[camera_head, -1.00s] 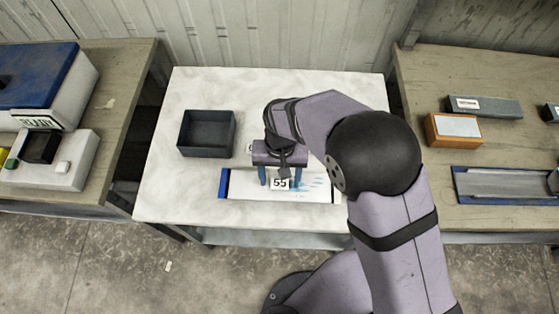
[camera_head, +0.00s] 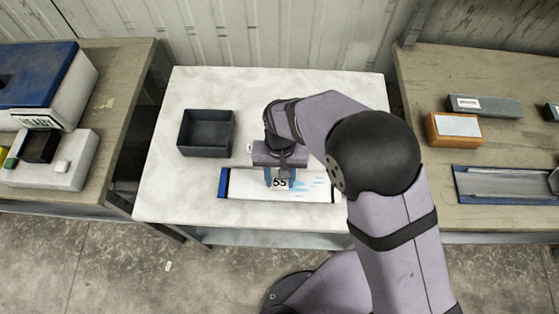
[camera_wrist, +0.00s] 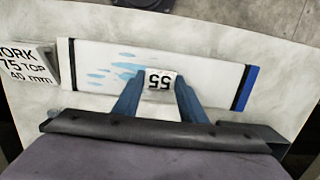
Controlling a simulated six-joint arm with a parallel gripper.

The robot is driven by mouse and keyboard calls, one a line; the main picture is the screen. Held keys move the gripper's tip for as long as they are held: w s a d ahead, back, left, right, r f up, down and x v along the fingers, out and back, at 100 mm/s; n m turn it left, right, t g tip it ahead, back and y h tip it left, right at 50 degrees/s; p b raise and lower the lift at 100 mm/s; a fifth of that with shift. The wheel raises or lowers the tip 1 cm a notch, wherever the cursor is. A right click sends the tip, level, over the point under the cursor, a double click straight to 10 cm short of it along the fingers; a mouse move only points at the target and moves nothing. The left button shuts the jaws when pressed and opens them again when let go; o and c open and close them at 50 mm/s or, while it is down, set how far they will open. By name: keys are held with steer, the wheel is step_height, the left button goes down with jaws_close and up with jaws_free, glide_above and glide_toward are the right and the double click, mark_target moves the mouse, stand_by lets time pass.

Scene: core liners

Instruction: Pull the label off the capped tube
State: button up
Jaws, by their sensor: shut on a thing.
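The capped tube (camera_head: 243,186) lies crosswise on the pale table, white with pale blue smears. It has a blue end with a dark band on the left in the head view; in the wrist view this blue end (camera_wrist: 250,88) is on the right. A small white label (camera_wrist: 160,80) marked 55 sits at the tube's middle; it also shows in the head view (camera_head: 280,183). My gripper (camera_wrist: 160,84) is over the tube with its blue fingers closed on the label's two sides. The label appears still against the tube.
An open dark box (camera_head: 206,133) stands behind and left of the tube. A printed card (camera_wrist: 28,62) stands by the tube's far end in the wrist view. Side benches hold a blue-lidded case (camera_head: 40,80), an orange block (camera_head: 454,129) and a metal tray (camera_head: 505,185). The table's left part is clear.

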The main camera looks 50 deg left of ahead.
steer(key=shift+r, duration=0.25)
steer(key=shift+r+p, duration=0.35)
steer(key=shift+p, duration=0.1)
steer(key=shift+r+p, duration=2.5)
steer(key=shift+r, duration=0.65)
